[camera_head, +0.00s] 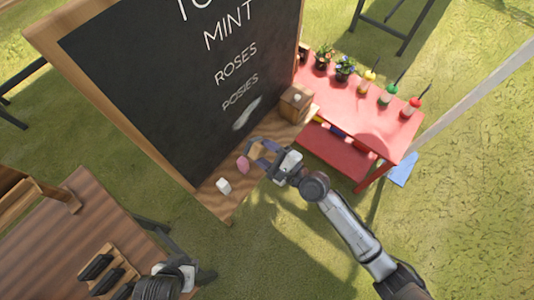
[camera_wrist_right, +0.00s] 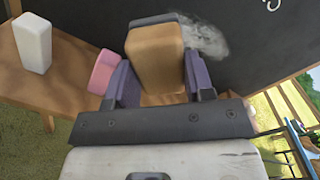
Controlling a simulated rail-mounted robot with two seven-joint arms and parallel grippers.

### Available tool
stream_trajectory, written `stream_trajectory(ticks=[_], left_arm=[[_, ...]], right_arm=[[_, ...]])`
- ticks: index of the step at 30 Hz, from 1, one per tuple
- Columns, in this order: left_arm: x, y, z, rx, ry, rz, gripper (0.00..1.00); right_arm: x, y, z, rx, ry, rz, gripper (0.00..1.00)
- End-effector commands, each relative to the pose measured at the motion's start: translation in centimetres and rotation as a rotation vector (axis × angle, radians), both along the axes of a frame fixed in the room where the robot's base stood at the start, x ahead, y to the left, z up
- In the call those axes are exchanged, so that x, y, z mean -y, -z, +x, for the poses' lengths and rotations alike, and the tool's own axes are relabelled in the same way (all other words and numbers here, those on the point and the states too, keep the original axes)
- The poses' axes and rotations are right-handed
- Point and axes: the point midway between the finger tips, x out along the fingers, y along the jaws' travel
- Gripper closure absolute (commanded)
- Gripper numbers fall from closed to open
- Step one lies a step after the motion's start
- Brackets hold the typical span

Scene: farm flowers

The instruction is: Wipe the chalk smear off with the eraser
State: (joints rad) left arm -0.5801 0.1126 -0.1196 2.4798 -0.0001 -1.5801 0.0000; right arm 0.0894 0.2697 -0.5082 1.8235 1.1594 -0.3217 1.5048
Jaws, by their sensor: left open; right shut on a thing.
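The chalk smear (camera_head: 245,113) is a pale patch low on the blackboard (camera_head: 150,80), below the word POSIES. It also shows in the right wrist view (camera_wrist_right: 212,40), just behind and right of the eraser. My right gripper (camera_head: 262,152) is shut on the eraser (camera_wrist_right: 155,58), a tan block held upright between the purple fingers, in front of the board's lower part. Whether the eraser touches the board cannot be told. My left gripper (camera_head: 178,273) is at the lower left by the brown table, open; its fingers are hard to make out.
On the wooden ledge below the board are a white block (camera_head: 223,186), a pink object (camera_head: 243,163) close to my right gripper, and a wooden box (camera_head: 296,102). A red table (camera_head: 360,112) with potted flowers and bottles stands at the right. A brown table (camera_head: 50,240) is lower left.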

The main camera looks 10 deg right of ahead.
Motion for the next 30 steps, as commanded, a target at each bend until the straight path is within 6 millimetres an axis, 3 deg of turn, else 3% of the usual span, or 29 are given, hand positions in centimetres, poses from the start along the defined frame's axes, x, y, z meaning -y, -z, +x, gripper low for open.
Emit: stream_trajectory(ticks=[5,21,30], left_arm=[[0.0,0.1,0.0,0.000,0.000,0.000,0.50],[-0.3,0.5,0.0,0.001,0.009,0.012,0.50],[-0.3,0.6,0.0,0.001,0.008,0.011,0.50]], right_arm=[[0.2,0.8,0.1,0.013,0.030,0.010,0.71],[-2.8,0.9,3.3,0.013,0.033,0.013,0.71],[-3.7,0.8,4.1,0.013,0.032,0.012,0.71]])
